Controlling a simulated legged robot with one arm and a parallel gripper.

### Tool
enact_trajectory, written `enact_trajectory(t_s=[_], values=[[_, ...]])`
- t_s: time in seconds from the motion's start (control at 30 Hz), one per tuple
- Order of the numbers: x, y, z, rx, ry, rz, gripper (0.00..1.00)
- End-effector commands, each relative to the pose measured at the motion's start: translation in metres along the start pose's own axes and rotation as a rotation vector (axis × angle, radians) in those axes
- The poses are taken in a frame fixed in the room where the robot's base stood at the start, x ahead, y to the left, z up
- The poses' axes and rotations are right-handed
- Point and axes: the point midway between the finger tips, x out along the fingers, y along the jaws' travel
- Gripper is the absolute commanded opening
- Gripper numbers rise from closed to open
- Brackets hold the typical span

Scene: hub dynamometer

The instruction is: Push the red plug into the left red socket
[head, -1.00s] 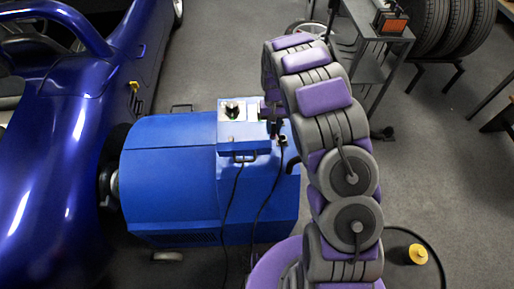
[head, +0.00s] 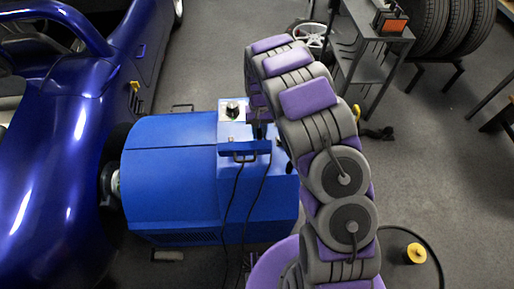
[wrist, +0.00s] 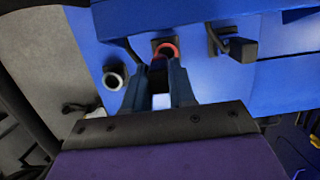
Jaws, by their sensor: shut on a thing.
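My gripper (wrist: 159,84) shows in the wrist view, its two dark fingers shut on a mostly hidden thing, taken to be the plug. A red curved rim (wrist: 169,49) shows just beyond the fingertips, against the blue machine face. I cannot tell whether this rim belongs to the red plug or to a red socket, nor whether the plug is inside a socket. In the head view my arm reaches the blue dynamometer (head: 165,180), and my fingertips are hidden there.
A pale ring-shaped socket (wrist: 115,79) lies left of my fingers. A black connector with a cable (wrist: 242,48) sits to the right. Dark cables (head: 234,205) hang down the dynamometer's front. A blue car (head: 60,170) stands at left and a metal cart (head: 368,62) behind.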

Motion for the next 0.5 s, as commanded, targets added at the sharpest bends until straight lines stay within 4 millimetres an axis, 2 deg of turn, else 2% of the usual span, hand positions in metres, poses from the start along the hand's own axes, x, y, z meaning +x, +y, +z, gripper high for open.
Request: enact_trajectory(t_s=[0.2, 0.5], values=[[0.0004, -0.0078, 0.0026, 0.001, 0.000, 0.001, 0.00], [0.0005, -0.0085, 0.0025, 0.001, 0.001, 0.000, 0.00]])
